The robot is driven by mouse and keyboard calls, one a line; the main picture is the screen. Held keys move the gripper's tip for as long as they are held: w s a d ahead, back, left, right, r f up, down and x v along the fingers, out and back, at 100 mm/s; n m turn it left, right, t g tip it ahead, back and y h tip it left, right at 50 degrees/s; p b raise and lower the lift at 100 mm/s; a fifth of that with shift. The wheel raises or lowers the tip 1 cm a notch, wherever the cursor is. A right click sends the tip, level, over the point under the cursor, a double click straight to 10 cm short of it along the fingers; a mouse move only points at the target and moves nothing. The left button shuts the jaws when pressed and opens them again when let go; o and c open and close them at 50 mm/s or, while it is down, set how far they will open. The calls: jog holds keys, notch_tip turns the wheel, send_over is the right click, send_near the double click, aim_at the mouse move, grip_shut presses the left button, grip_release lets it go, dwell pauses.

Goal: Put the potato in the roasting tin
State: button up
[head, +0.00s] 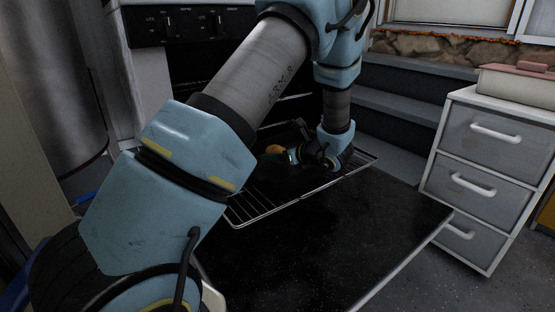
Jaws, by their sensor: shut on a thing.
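The potato (273,150) is a small orange-brown shape, partly hidden at the end of my arm. My gripper (283,154) is shut on it, low over the pulled-out oven rack. A dark roasting tin (268,177) appears to sit on the rack beneath and around the gripper. The tin is nearly black and blends with the dark oven, so its rim is hard to make out. I cannot tell whether the potato touches the tin.
The wire oven rack (248,212) sticks out above the lowered black oven door (330,245). A grey drawer unit (486,175) with a lidded box (515,86) on top stands at the right. Dark steps (400,105) rise behind. My arm hides much of the oven.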

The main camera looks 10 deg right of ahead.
jog(key=shift+f, duration=0.25)
jog(key=shift+s+f, duration=0.1)
jog(key=shift+f, duration=0.45)
jog(key=o, duration=1.4)
jog(key=shift+s+f+b, duration=0.1)
jog(key=shift+f+b, duration=0.1)
jog(key=shift+b, duration=0.1)
jog(key=shift+r, duration=0.15)
jog(key=p+v, duration=0.1)
jog(key=v, duration=0.2)
jog(key=p+v, duration=0.1)
jog(key=v, duration=0.3)
jog(key=r+p+v, duration=0.1)
jog(key=p+v, duration=0.1)
jog(key=v, duration=0.2)
jog(key=shift+r, duration=0.2)
jog(key=shift+s+d+r, duration=0.15)
jog(key=shift+s+d, duration=0.1)
